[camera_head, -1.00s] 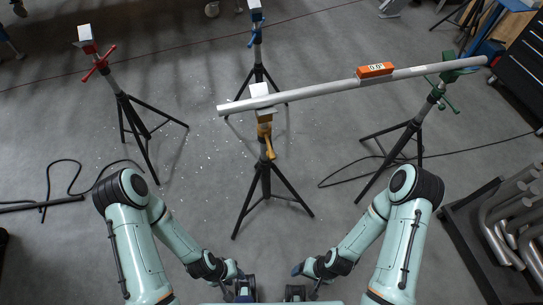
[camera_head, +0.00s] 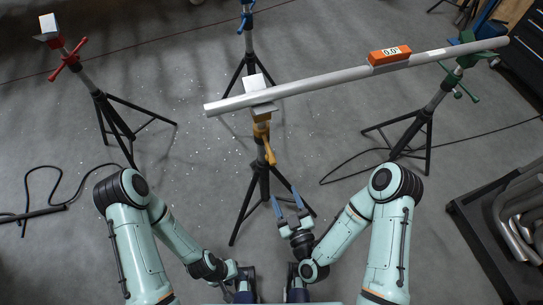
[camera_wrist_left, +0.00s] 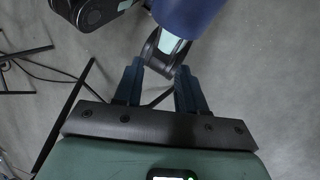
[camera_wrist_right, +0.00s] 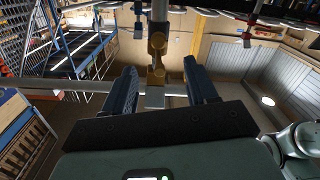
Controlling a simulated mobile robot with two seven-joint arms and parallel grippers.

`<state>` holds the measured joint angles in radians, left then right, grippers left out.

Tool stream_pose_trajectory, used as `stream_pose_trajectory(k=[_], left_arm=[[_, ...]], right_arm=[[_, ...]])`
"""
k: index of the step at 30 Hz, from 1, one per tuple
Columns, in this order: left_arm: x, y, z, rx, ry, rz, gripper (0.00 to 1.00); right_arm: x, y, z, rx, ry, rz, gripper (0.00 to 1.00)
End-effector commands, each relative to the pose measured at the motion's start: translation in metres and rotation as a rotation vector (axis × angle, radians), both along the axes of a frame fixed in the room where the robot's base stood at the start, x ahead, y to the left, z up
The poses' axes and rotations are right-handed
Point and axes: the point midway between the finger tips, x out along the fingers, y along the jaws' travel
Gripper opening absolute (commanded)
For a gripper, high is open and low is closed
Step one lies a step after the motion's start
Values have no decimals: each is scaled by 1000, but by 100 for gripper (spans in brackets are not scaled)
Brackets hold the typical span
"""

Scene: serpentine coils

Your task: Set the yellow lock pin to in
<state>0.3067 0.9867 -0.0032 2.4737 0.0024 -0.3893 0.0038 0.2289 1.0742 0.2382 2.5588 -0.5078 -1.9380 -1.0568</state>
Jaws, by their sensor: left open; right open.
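The stand with yellow fittings (camera_head: 262,130) is in the middle of the head view, on black tripod legs, under the near end of a long pale pipe (camera_head: 300,86). A yellow lever-like part (camera_head: 270,154) hangs from its collar. The lock pin is too small to tell apart, and its setting does not show. My right gripper (camera_head: 286,196) is open and empty, below and in front of the yellow fittings. In the right wrist view the yellow fittings (camera_wrist_right: 157,46) appear between and beyond its fingers, apart from them. My left gripper (camera_wrist_left: 158,78) is open and empty, low near my body.
Red (camera_head: 66,58), blue (camera_head: 246,18) and green (camera_head: 464,62) stands surround the yellow one. An orange level (camera_head: 390,55) reading 0.0° sits on the pipe. A dark rack of bent pipes (camera_head: 500,215) is at the right. Black cables lie on the floor.

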Motion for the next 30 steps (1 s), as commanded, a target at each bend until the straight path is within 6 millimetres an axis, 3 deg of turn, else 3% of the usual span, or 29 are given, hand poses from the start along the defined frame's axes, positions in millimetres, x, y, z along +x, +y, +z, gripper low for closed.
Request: stream_pose_trajectory(k=[8,19,30], left_arm=[[2,0,-9,2,-10,2,40],[12,1,-36,10,-49,12,40],[59,17,-89,60,-182,58,40]], right_arm=[[6,4,-1,-14,-18,9,57],[29,8,2,-1,-27,-10,57],[57,17,-1,-1,-23,-11,57]])
